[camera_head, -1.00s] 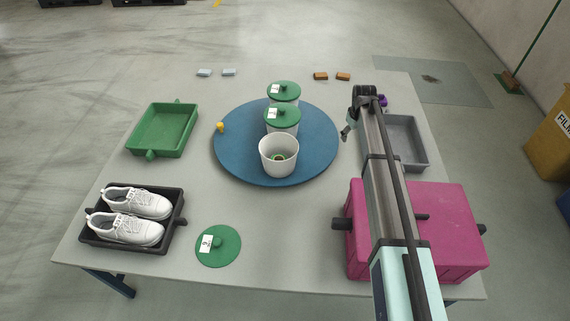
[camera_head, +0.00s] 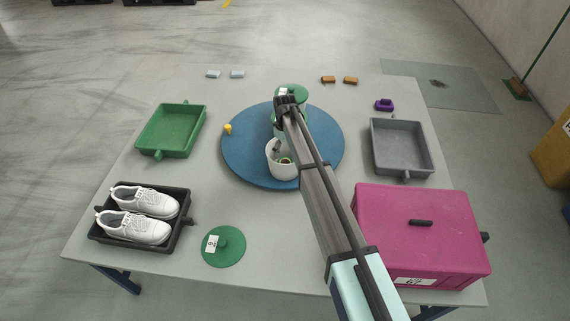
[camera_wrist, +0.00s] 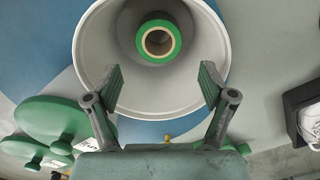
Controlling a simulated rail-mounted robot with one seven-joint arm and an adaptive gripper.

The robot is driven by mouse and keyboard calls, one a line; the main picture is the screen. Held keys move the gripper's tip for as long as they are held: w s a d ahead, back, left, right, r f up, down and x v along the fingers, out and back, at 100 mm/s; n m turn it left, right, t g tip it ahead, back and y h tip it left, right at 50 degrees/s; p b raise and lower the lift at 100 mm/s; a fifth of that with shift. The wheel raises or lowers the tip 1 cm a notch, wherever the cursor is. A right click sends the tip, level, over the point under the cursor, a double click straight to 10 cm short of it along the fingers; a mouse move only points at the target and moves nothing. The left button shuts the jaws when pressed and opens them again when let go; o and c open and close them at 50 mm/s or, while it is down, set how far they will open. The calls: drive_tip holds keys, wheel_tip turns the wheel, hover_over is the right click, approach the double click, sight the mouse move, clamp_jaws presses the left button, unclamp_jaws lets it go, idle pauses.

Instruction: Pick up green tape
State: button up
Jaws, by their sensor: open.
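The green tape (camera_wrist: 158,41) is a roll with a pale core lying inside an open white bucket (camera_wrist: 104,45) in the wrist view. In the head view the tape (camera_head: 285,161) shows as a small green ring in the same bucket (camera_head: 279,172), on the blue round turntable (camera_head: 235,160). My gripper (camera_wrist: 158,82) is open and empty. Its fingers appear over the bucket's near rim, with the tape beyond them, between their lines. In the head view my arm hides part of the bucket, and the fingertips show only in part.
Lidded white buckets with green lids (camera_head: 294,92) stand behind on the turntable, partly hidden by my arm. A loose green lid (camera_head: 224,246) lies in front. A magenta box (camera_head: 450,240), grey tray (camera_head: 402,145), green tray (camera_head: 170,130) and shoe tray (camera_head: 183,216) surround it.

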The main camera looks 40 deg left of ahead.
wheel_tip(320, 180, down, 5)
drive_tip(key=shift+r+p, duration=0.1)
drive_tip(key=shift+p, duration=0.55)
drive_tip(key=shift+w+f+p, duration=0.1)
drive_tip(key=shift+f+p, duration=1.4)
drive_tip(key=shift+f, duration=1.2)
drive_tip(key=c, duration=0.9)
